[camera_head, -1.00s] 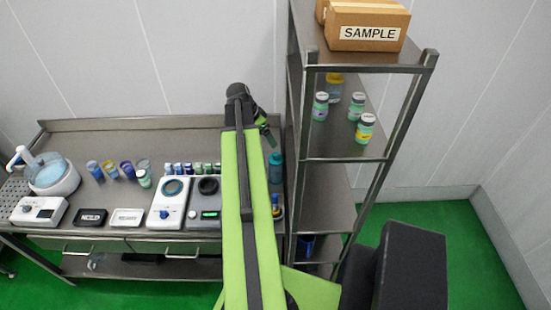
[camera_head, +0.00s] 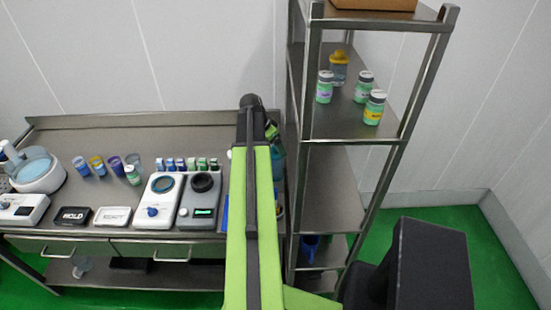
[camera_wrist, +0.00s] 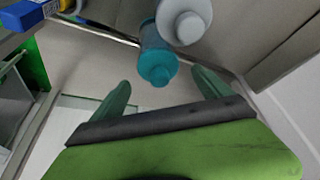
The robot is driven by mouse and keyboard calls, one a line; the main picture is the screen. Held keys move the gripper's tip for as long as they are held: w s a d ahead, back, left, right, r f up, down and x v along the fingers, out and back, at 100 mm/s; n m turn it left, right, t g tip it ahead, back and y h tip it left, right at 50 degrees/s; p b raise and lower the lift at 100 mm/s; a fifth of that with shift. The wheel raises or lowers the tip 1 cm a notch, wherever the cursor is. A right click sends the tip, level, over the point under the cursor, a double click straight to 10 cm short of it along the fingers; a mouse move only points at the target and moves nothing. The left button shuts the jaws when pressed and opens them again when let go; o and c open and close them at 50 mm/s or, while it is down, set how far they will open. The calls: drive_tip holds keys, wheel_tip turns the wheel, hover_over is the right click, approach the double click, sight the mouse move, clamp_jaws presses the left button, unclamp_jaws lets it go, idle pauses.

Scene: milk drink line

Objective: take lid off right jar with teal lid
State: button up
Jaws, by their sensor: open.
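A jar with a teal lid (camera_wrist: 157,68) shows in the wrist view, just beyond and between my fingertips, with a gap to them. A grey-white capped container (camera_wrist: 186,26) stands right beside it, to its upper right, and partly overlaps it. My gripper (camera_wrist: 165,85) is open and empty, its two green fingers spread apart. In the head view, a teal jar (camera_head: 279,164) shows partly behind my arm at the right end of the bench; my gripper is mostly hidden there by the arm.
A steel shelf rack (camera_head: 395,150) stands close to the right of my arm, with several bottles on it. The bench (camera_head: 130,136) holds scales, cups and small vials to the left. A blue object (camera_wrist: 30,15) is at the wrist view's upper left.

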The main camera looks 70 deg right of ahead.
drive_tip(key=shift+b+x, duration=0.4)
drive_tip(key=shift+x, duration=0.8)
drive_tip(key=shift+r, duration=0.2)
drive_tip(key=c, duration=1.7)
